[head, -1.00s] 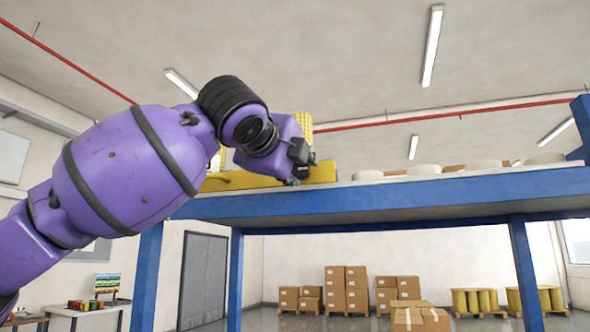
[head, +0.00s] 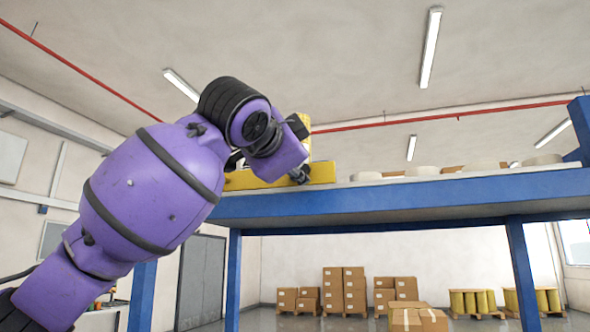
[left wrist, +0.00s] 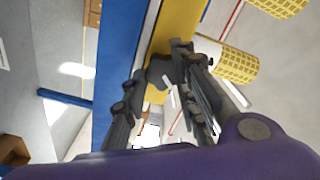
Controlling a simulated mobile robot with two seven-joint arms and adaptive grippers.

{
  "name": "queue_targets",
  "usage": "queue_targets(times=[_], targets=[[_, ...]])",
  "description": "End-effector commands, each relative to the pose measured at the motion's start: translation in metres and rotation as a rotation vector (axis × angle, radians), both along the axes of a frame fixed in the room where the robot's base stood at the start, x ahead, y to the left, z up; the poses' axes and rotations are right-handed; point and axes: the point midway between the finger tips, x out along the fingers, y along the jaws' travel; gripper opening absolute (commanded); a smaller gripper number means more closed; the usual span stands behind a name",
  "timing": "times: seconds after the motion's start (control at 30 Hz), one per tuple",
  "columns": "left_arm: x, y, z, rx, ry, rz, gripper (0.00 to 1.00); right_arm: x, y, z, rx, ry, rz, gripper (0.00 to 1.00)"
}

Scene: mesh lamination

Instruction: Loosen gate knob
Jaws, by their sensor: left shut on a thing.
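The yellow machine part (head: 320,173) sits on the left part of the blue-framed bench, and it also shows in the left wrist view (left wrist: 180,25). A dark knob-like piece (left wrist: 158,70) lies against the yellow part in the left wrist view; I take it for the gate knob. My left gripper (left wrist: 163,76) is shut on this piece, with one finger on each side. In the head view my left gripper (head: 300,174) is at the front of the yellow part, and my wrist hides much of it. The knob cannot be made out there. My right gripper is not in view.
The blue bench edge (head: 400,193) runs across the view just below my gripper. Several white rolls (head: 422,170) lie on the bench to the right. A yellow mesh roll (left wrist: 230,65) is close beside my fingers. Cardboard boxes (head: 345,292) stand far behind, on the floor.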

Motion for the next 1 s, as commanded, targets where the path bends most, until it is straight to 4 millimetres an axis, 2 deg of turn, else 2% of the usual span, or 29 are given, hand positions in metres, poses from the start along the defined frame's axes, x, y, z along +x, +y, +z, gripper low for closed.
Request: queue_targets(times=[0.03, 0.6, 1.0], targets=[[0.0066, -0.0043, -0.0158, -0.030, 0.045, -0.003, 0.01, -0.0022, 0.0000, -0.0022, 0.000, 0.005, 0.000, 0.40], [0.0060, -0.0069, -0.0127, -0.504, 0.201, 0.000, 0.01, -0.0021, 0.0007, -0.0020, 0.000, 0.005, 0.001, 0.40], [0.0061, -0.0059, -0.0108, -0.665, 0.251, 0.003, 0.01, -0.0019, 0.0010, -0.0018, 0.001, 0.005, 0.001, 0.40]])
